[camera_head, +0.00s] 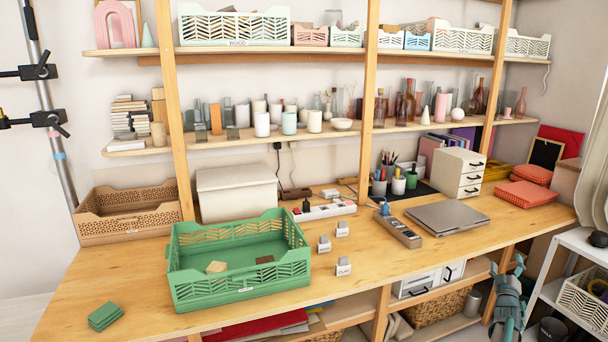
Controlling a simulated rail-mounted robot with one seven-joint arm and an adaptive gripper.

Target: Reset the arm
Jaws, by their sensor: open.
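My gripper (507,270) shows at the lower right, in front of the table's front edge and near the white metal shelf unit. Its grey-teal fingers point up and away, spread apart, with nothing seen between them. It is apart from the wooden table (400,262) and everything on it. The rest of my arm is mostly outside the picture.
A green crate (240,292) holding small wooden pieces stands on the table, with green pads (105,316) at its left. A grey laptop (447,217) lies at the right. A white shelf unit (585,243) stands close right of my gripper.

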